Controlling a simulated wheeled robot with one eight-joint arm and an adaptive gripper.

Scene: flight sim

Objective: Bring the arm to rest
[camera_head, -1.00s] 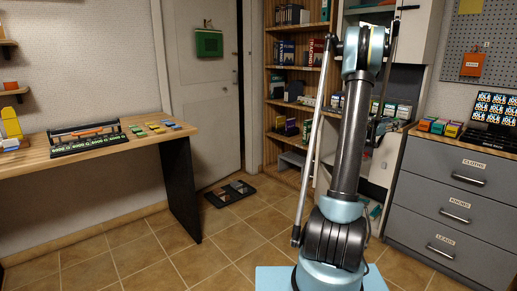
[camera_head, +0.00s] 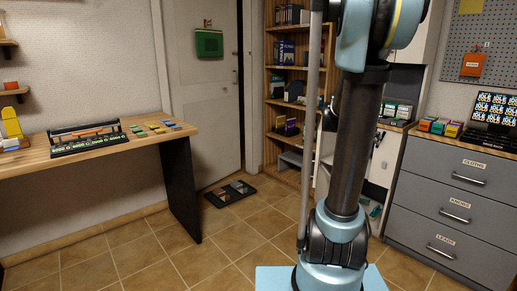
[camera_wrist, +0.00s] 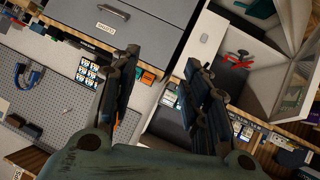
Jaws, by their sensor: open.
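My arm stands upright on its light blue base in the head view, a dark column with blue joints, its upper joint cut by the top edge. My gripper (camera_wrist: 162,64) is open in the wrist view, its two dark fingers spread apart with nothing between them. In the head view it is mostly hidden behind the arm column. The wrist picture is strongly tilted; grey drawers (camera_wrist: 100,20) show beyond the fingers at upper left, and an open white cabinet (camera_wrist: 240,85) at right.
A wooden workbench (camera_head: 100,152) stands at left with a rack (camera_head: 85,138) on it. A grey drawer unit (camera_head: 455,195) stands right of my arm, and a bookshelf (camera_head: 285,120) behind. A dark tray (camera_head: 229,193) lies on the tiled floor. The floor between bench and arm is otherwise clear.

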